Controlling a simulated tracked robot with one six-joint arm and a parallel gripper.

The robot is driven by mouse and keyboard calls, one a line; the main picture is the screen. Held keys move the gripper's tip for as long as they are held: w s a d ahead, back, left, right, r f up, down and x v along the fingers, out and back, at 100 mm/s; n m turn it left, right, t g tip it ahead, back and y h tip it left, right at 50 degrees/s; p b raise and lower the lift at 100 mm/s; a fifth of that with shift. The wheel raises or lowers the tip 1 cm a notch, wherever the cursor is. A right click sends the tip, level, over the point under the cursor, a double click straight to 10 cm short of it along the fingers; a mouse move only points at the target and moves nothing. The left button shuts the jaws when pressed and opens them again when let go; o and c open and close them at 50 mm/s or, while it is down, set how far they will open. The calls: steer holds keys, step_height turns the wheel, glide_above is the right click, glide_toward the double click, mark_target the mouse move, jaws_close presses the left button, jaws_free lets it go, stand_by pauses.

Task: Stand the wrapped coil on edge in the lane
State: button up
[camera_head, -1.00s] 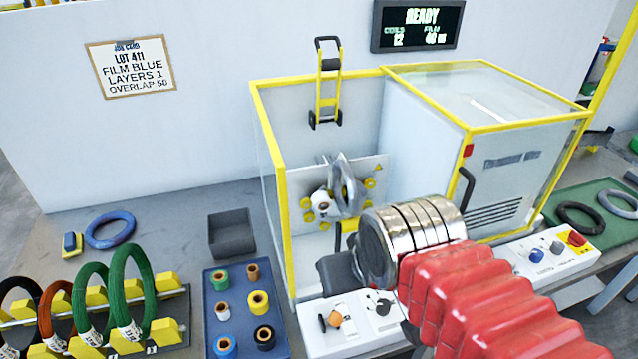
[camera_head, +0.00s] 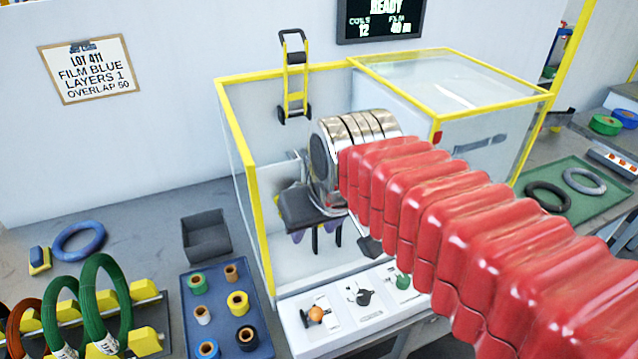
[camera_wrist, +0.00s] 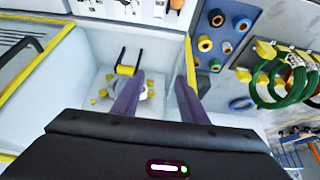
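A blue coil (camera_head: 78,242) lies flat on the table at the left of the head view; it also shows in the wrist view (camera_wrist: 242,104). In front of it, a rack with yellow blocks (camera_head: 147,341) holds green (camera_head: 104,300) and orange-brown coils on edge. The lane numbers are not readable now. My gripper (camera_wrist: 157,82) is inside the open bay of the wrapping machine (camera_head: 250,180). Its two fingers are apart with nothing seen held between them. A plate with yellow rollers (camera_wrist: 101,92) lies beyond the fingers. My arm hides part of the bay in the head view.
A blue tray of film rolls (camera_head: 262,310) and a grey bin (camera_head: 206,238) stand between the rack and machine. The machine's yellow-edged frame and control panel (camera_head: 345,308) border the bay. A green mat (camera_head: 590,200) with dark and grey coils is at right.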

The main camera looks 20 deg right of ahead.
steer(key=shift+g, duration=0.5)
steer(key=w+d, duration=0.3)
steer(key=w, duration=0.4)
steer(key=w+d+r, duration=0.1)
steer(key=w+d, duration=0.3)
steer(key=w, duration=0.4)
steer(key=w+d+r, duration=0.1)
steer(key=w+d, duration=0.3)
steer(key=w, duration=0.4)
steer(key=shift+r, duration=0.1)
steer(key=shift+x, duration=4.35)
steer(key=shift+d+x, duration=0.2)
steer(key=shift+x, duration=2.4)
